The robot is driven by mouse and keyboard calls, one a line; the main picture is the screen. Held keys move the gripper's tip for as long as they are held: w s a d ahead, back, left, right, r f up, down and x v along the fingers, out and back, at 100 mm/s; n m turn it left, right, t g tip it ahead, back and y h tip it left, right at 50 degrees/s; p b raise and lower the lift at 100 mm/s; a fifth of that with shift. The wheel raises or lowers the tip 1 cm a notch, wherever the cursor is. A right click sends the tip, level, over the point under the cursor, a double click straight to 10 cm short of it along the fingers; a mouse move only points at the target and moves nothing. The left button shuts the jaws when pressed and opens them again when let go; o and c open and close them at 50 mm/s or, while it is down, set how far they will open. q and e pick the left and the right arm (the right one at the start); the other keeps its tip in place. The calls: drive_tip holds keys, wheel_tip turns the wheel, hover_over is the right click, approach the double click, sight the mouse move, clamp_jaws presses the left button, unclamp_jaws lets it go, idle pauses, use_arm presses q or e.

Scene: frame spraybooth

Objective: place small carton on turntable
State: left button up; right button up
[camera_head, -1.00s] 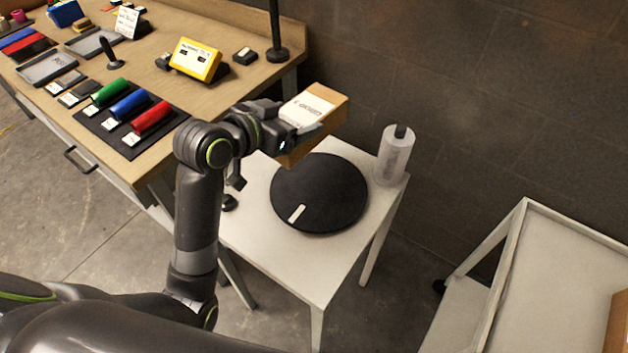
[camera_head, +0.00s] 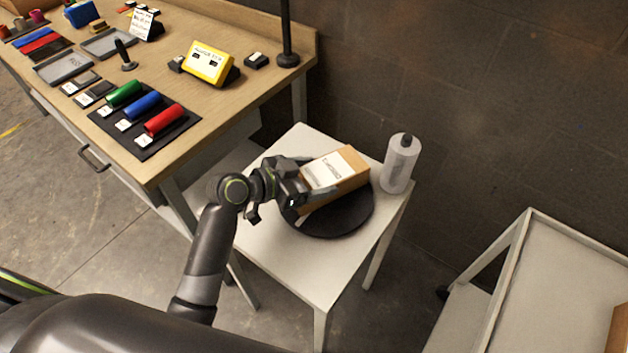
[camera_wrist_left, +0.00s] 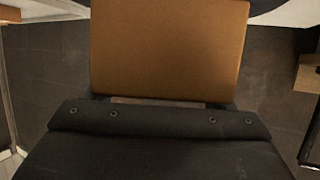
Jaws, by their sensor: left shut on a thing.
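The small carton (camera_head: 346,170) is a brown box with a white printed label on its upper face. My left gripper (camera_head: 318,182) is shut on it, with the fingers along its sides. The carton is over the black round turntable (camera_head: 345,219) on the small white table; whether it touches the disc I cannot tell. The carton and gripper hide the far part of the turntable. In the left wrist view the carton's plain brown face (camera_wrist_left: 168,48) fills the top middle, in front of the gripper. My right gripper is not in view.
A white bottle (camera_head: 400,164) with a dark cap stands on the white table (camera_head: 290,262), just right of the carton. A wooden workbench (camera_head: 205,125) with coloured cylinders and a yellow device is at left. A pale cart (camera_head: 545,290) stands at right.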

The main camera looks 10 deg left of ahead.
use_arm(q)
drive_tip(key=shift+f, duration=0.95)
drive_tip(key=shift+f, duration=0.1)
drive_tip(key=o, duration=0.9)
drive_tip(key=shift+f, duration=0.1)
drive_tip(key=o, duration=0.4)
